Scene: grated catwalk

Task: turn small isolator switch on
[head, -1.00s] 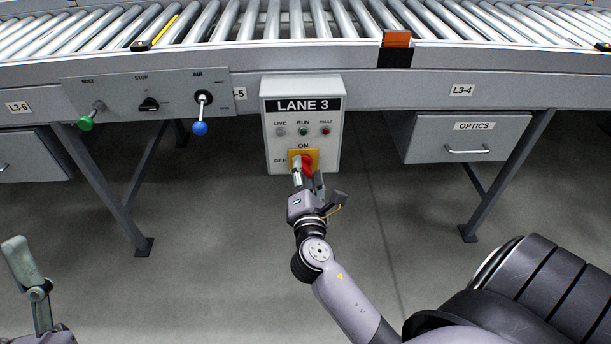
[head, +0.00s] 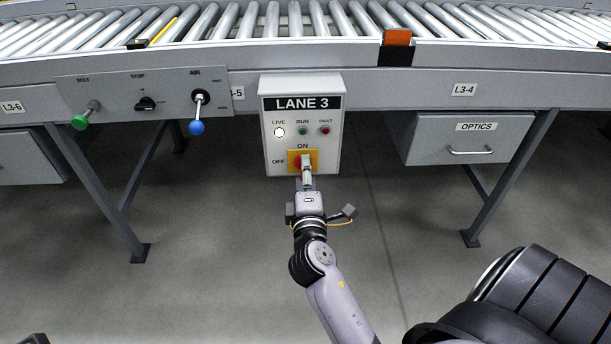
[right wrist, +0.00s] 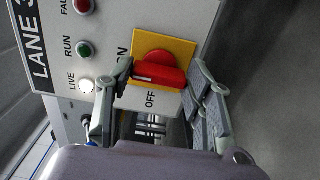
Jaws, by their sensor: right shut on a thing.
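The isolator is a red rotary handle on a yellow plate (head: 291,157), low on the grey LANE 3 box (head: 334,140). In the right wrist view the red handle (right wrist: 160,74) lies along the box's vertical, in line with the ON mark. The LIVE lamp (head: 280,132) glows white; the RUN and FAULT lamps look unlit. My right gripper (head: 306,165) is shut on the handle, with a finger on either side (right wrist: 165,82). It hides part of the handle in the head view. Only a dark tip, seemingly of my left gripper (head: 26,339), shows at the bottom left.
Left of the box, a panel (head: 120,95) carries a green-knobbed lever (head: 80,122), a black STOP switch (head: 146,104) and a blue-knobbed AIR lever (head: 197,127). The OPTICS drawer (head: 470,140) is at right. Conveyor rollers run above; the floor in front is clear.

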